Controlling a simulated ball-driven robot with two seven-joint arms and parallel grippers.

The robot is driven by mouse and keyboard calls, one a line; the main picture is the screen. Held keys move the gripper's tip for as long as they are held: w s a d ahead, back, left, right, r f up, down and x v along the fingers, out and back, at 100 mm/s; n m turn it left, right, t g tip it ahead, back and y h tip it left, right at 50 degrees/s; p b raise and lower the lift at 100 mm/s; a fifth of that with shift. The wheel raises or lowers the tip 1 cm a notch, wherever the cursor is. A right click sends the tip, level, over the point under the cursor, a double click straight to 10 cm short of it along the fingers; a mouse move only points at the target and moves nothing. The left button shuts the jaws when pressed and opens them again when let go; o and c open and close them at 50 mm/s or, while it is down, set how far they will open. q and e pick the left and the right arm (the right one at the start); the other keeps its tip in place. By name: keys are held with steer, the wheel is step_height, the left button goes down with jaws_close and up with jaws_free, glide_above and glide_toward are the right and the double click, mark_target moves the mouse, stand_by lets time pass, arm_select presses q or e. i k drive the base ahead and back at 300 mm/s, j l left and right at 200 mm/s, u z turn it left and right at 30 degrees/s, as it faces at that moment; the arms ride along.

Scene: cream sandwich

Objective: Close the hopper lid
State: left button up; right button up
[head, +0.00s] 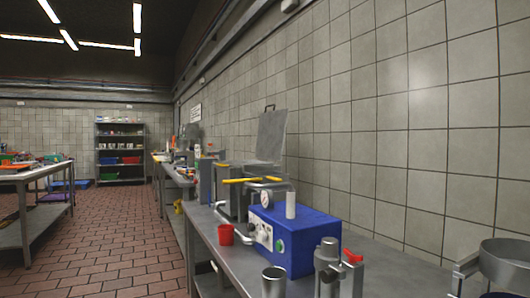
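A flat grey panel (271,135) with a small dark handle on its top edge stands raised near the wall. It looks like the hopper lid, swung up. Below it, a metal machine part (266,184) sits on the counter behind a blue box-shaped unit (285,238). A hopper opening under the panel cannot be made out. The yellow-handled piece (250,180) lies in front of the panel's lower edge. Neither of my grippers is in view, so nothing shows either one touching the panel.
The metal counter (385,272) runs along the tiled wall. A red cup (226,234), a metal cup (274,282) and a metal device with a red lever (328,268) stand near its front edge. A round metal vessel (508,264) is at right. The brick floor (120,240) at left is clear.

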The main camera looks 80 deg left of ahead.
mark_target(273, 124)
steer(key=j+u, duration=0.1)
steer(key=u, duration=0.3)
steer(key=j+u, duration=0.1)
steer(key=u, duration=0.65)
steer(key=i+j, duration=0.05)
